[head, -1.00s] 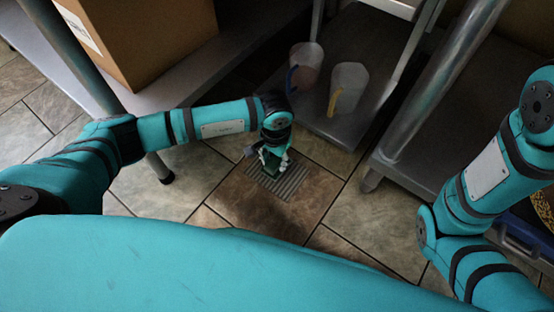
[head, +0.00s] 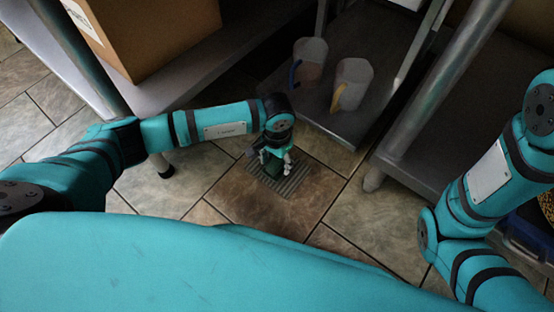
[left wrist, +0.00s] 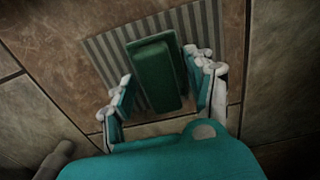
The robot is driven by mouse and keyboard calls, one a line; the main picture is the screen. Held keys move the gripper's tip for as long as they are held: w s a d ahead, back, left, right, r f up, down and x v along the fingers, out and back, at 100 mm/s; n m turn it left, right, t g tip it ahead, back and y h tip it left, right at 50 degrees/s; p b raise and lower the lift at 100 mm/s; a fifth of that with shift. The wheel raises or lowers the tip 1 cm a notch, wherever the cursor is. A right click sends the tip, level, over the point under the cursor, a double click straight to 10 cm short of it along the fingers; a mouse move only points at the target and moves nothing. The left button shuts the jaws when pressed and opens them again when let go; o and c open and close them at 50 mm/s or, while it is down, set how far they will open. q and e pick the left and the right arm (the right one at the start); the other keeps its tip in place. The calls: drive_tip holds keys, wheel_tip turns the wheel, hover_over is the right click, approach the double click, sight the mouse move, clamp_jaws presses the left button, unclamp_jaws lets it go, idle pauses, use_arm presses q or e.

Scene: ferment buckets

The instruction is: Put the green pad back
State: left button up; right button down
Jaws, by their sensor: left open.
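The green pad (left wrist: 155,76) is a dark green block with a raised top. In the left wrist view it is over the striped floor grate (left wrist: 105,55); I cannot tell whether it touches the grate. My left gripper (left wrist: 160,78) is open, with one finger on each side of the pad and a visible gap on both sides. In the head view my left gripper (head: 275,157) points down over the grate (head: 293,184) and partly hides the pad. Only links of my right arm show; its gripper is out of view.
A low shelf (head: 345,125) holds two pitchers, one with a blue handle (head: 312,60) and one with a yellow handle (head: 355,77). A cardboard box (head: 150,35) sits on a left shelf. Metal table legs (head: 372,180) stand nearby. The tiled floor (head: 260,220) around the grate is clear.

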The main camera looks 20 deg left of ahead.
sight(277, 161)
use_arm(q)
wheel_tip(277, 161, up, 12)
drive_tip(key=p, duration=0.8)
drive_tip(key=shift+p, duration=0.35)
